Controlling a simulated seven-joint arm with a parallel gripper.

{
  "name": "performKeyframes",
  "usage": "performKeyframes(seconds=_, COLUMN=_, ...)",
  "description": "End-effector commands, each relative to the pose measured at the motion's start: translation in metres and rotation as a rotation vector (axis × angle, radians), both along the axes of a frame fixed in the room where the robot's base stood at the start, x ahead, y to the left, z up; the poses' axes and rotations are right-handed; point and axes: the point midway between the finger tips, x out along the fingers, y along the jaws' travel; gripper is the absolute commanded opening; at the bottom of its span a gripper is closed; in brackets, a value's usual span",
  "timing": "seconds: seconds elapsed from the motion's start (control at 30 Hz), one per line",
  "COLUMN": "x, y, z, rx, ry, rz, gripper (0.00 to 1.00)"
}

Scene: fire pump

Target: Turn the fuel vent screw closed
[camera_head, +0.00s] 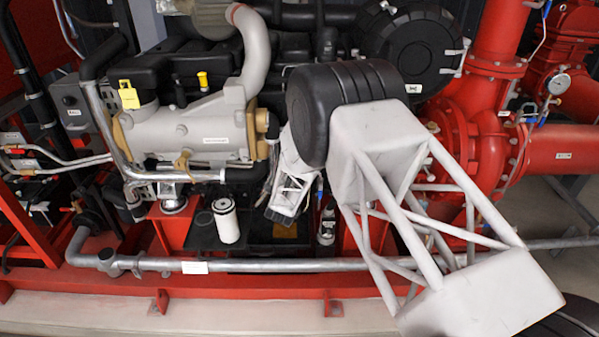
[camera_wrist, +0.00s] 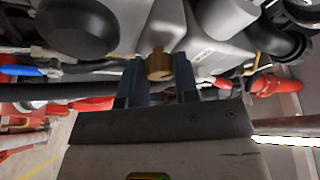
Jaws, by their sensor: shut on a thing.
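A brass, rounded screw head (camera_wrist: 159,64), which looks like the fuel vent screw, shows in the middle of the wrist view below a grey engine casting. My gripper (camera_wrist: 159,82) has its two dark fingers on either side of it and is shut on it. The fingers' exact contact points are partly hidden by the screw head. How far the screw is turned cannot be told. In the head view my arm covers the area and I cannot make out the fingertips or the screw.
The grey engine block (camera_head: 212,135) and a white filter canister (camera_head: 226,220) stand left of my arm in the head view. A long grey pipe (camera_head: 330,265) runs low along the red frame. In the wrist view a black round part (camera_wrist: 77,27) and hoses crowd the fingers.

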Motion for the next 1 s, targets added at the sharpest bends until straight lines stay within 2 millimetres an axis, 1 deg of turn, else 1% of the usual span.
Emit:
performKeyframes(seconds=0.6, x=-0.0004, y=0.0012, z=0.0038, rx=0.573, ry=0.001, rz=0.001, gripper=0.05)
performKeyframes(seconds=0.8, x=-0.0003, y=0.0010, z=0.0050, rx=0.713, ry=0.001, rz=0.000, gripper=0.05)
performKeyframes(seconds=1.0, x=-0.0002, y=0.0011, z=0.0051, rx=0.796, ry=0.001, rz=0.001, gripper=0.05)
